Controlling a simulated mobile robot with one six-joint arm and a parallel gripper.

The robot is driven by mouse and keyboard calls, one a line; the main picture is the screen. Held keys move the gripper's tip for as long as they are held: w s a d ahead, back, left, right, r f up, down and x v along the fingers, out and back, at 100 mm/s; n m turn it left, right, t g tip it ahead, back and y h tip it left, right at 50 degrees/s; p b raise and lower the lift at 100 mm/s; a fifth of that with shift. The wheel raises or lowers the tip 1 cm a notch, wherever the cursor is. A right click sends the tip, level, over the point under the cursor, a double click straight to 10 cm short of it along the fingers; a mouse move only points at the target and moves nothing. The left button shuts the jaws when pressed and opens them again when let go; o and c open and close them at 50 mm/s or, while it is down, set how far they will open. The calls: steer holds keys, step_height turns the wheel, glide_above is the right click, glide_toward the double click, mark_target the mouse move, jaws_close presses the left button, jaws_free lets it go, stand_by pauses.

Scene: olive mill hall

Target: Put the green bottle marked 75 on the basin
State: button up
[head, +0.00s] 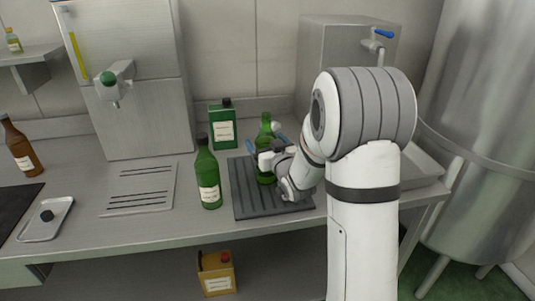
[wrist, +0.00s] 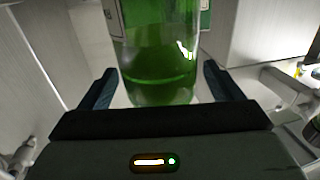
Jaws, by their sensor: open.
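A bright green glass bottle (head: 265,171) stands upright on a dark ribbed mat (head: 245,206). My gripper (head: 266,145) is open with a blue-tipped finger on either side of this bottle. In the wrist view the bottle (wrist: 158,60) stands between the open fingers (wrist: 158,78), with a gap showing on both sides. A darker green bottle (head: 208,172) with a white label and dark cap stands left of the mat. I cannot read a 75 on either bottle. A steel basin (head: 425,167) shows at the right, partly hidden behind my arm.
A green can (head: 222,128) stands behind the mat. A brown bottle (head: 20,148) and a small metal tray (head: 45,220) are at the left. A yellowish container (head: 217,275) is below the counter.

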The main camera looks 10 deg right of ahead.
steer(key=shift+w, duration=0.1)
steer(key=c, duration=1.5)
